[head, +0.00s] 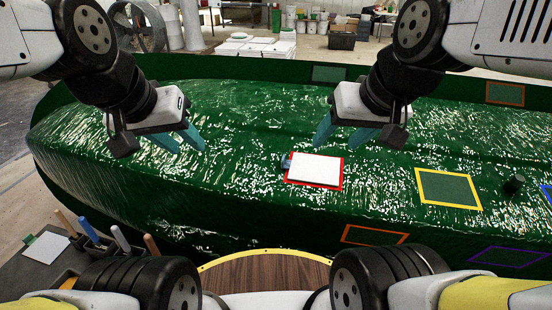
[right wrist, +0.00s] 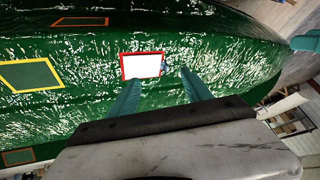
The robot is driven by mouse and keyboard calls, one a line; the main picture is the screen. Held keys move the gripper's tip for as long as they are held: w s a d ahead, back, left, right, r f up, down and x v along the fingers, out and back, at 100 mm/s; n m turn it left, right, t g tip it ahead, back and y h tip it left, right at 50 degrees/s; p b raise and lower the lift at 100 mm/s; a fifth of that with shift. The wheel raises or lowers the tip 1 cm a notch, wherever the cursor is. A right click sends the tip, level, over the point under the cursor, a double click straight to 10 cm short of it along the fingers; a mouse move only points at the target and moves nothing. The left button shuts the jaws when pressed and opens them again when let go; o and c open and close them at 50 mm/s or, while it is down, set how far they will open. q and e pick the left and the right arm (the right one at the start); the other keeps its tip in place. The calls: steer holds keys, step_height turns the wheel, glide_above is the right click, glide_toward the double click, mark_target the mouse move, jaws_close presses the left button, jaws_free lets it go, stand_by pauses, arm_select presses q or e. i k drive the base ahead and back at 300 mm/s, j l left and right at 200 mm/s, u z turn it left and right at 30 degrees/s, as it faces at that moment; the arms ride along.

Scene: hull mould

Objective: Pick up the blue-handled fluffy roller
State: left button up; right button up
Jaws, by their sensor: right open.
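A blue handle (head: 88,228) stands tilted in the tool holder at the lower left of the head view, between other handles. Its lower end is hidden in the holder, so no fluffy roller head shows. My left gripper (head: 190,149) is open and empty above the left part of the green hull, up and right of the blue handle. My right gripper (head: 331,145) is open and empty above the middle of the hull, far from the handle. Its two spread fingers also show in the right wrist view (right wrist: 160,77), with nothing between them.
The green hull mould (head: 240,205) fills the middle. A yellow-framed patch (head: 449,188) is further right. Tan (head: 66,223), white (head: 120,238) and brown handles (head: 151,244) flank the blue one.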

mark_target(85, 226)
steer(key=u, duration=2.15)
